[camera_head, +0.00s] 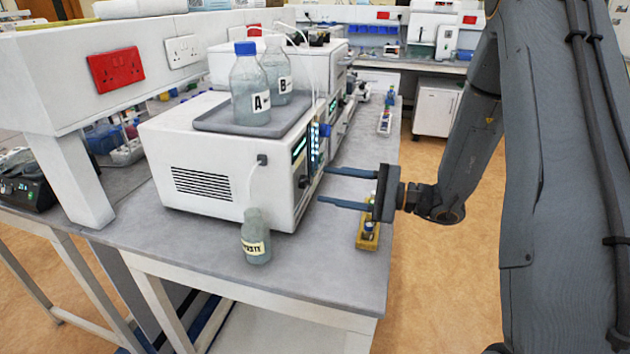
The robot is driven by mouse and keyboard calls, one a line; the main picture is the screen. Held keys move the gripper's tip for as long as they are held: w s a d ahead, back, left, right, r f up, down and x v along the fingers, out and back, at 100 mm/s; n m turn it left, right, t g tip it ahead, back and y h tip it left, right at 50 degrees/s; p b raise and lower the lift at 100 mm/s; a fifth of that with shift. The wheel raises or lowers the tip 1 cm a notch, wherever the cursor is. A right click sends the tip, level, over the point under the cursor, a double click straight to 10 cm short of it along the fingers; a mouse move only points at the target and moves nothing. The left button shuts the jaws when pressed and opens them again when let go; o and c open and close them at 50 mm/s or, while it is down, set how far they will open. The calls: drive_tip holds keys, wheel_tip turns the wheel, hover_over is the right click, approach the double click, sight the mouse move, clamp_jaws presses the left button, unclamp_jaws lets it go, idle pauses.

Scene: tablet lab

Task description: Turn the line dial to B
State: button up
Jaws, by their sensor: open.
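A white instrument (225,170) stands on the bench, its control face turned right and seen at a steep angle. A dark round knob (303,182) sits low on that face and a blue knob (325,130) sits higher up. I cannot tell which is the line dial, nor read any dial marking or setting. My gripper (322,184) reaches in from the right with its two fingers apart and nothing between them. The fingertips are close to the face near the dark knob; contact cannot be made out.
Bottle A (250,90) and bottle B (278,75) stand in a grey tray (206,121) on the instrument. A waste bottle (256,240) stands at its front corner. A yellow vial rack (361,239) lies below my gripper. The bench front (320,285) is clear.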

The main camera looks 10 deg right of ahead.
sight(310, 183)
drive_tip(key=shift+p+x, duration=0.7)
drive_tip(key=shift+x, duration=1.65)
drive_tip(key=c, duration=1.1)
